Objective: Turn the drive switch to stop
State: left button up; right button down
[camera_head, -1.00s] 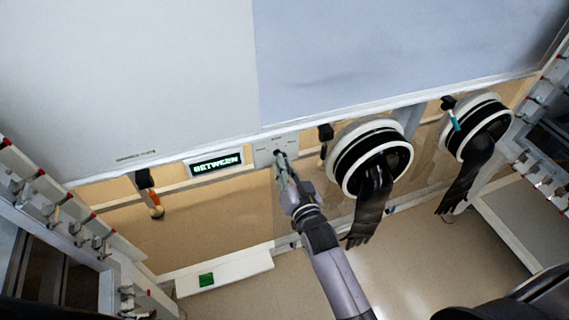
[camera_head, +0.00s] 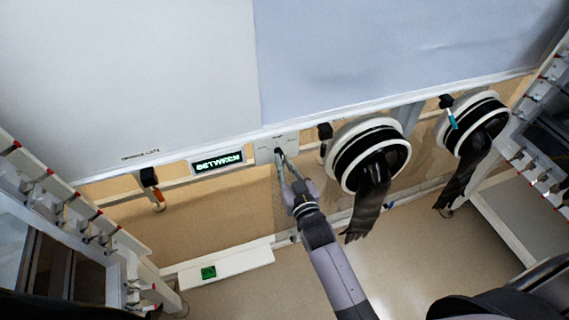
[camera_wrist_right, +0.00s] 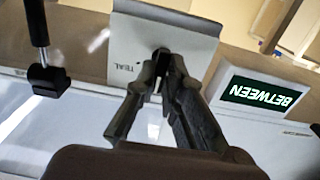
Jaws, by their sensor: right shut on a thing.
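The drive switch is a small dark knob on a pale plate (camera_head: 290,139) on the front of the glovebox row. The same plate (camera_wrist_right: 190,25) shows in the right wrist view, with a label that seems to read "TEAL". My right gripper (camera_head: 280,156) reaches up to the plate, its fingers shut on the dark knob (camera_wrist_right: 162,52), which they mostly hide. The display (camera_head: 217,162) left of the plate reads "BETWEEN", and it also shows in the right wrist view (camera_wrist_right: 262,95). My left gripper is in neither view.
Right of the plate are two round glove ports (camera_head: 345,150) (camera_head: 450,135) with black gloves hanging out. Dark clamps with an orange-tipped handle (camera_head: 158,196) and a teal handle (camera_head: 452,120) hang from the rail. A green button (camera_head: 208,272) sits on a white ledge below.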

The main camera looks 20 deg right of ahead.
jog(key=c, duration=1.7)
grip_release()
jog(key=s, duration=1.2)
jog(key=shift+d, duration=0.2)
